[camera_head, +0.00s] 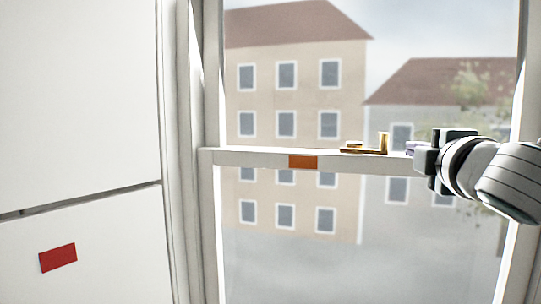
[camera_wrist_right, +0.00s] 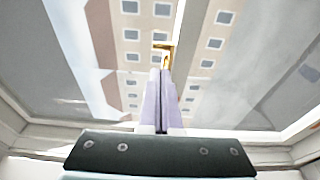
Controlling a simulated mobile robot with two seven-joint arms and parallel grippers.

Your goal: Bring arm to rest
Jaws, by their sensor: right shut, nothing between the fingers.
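My right gripper (camera_head: 411,149) comes in from the right in the head view. Its fingertips are at the window's middle rail (camera_head: 255,158), just right of a brass latch (camera_head: 368,149) on that rail. In the right wrist view the two pale lilac fingers (camera_wrist_right: 161,80) are together, with nothing between them. The brass latch (camera_wrist_right: 164,47) shows just beyond their tips. I cannot tell whether the fingertips touch the rail. My left gripper is in neither view.
An orange patch (camera_head: 302,162) is on the rail left of the latch. White panels (camera_head: 75,100) stand at the left, with a red patch (camera_head: 58,257) on the lower one. The window frame's right side (camera_head: 522,265) is close to my right arm. Blurred buildings show behind the glass.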

